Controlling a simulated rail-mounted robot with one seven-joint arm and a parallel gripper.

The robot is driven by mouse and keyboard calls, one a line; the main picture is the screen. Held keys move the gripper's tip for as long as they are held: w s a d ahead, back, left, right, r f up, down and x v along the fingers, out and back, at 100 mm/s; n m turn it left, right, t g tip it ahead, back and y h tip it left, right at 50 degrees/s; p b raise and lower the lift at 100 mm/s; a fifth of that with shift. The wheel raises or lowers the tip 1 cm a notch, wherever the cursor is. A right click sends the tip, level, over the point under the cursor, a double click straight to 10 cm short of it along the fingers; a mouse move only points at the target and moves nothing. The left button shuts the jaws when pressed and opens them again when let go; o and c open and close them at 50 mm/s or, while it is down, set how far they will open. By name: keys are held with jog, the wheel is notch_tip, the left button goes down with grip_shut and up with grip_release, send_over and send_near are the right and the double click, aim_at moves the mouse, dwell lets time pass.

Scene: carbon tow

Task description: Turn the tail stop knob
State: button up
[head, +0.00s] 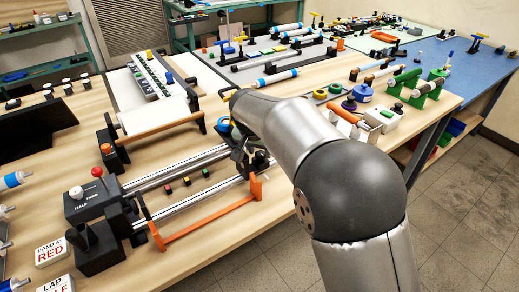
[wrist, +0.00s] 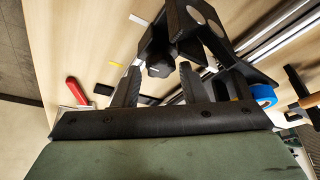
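In the wrist view, a dark lobed knob (wrist: 160,62) sits on the underside of a black bracket, the tail stop (wrist: 205,28), at the end of the metal rails. My gripper (wrist: 159,80) is open, with one finger on each side of the knob's near end. I see bare table between the fingers and the knob, and cannot tell whether either finger touches it. In the head view, the dark tail stop (head: 243,158) shows at the right end of the twin rails (head: 185,180), partly hidden by my arm. The knob is hidden there.
An orange bar frame (head: 205,220) runs in front of the rails. A black head block (head: 90,200) with a red ball knob stands at their left end. In the wrist view, a blue tape roll (wrist: 263,95) lies right of the gripper and a red handle (wrist: 76,91) left.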

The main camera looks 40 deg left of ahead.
jog(key=shift+w+f, duration=0.1)
jog(key=shift+f, duration=0.15)
jog(key=c, duration=0.7)
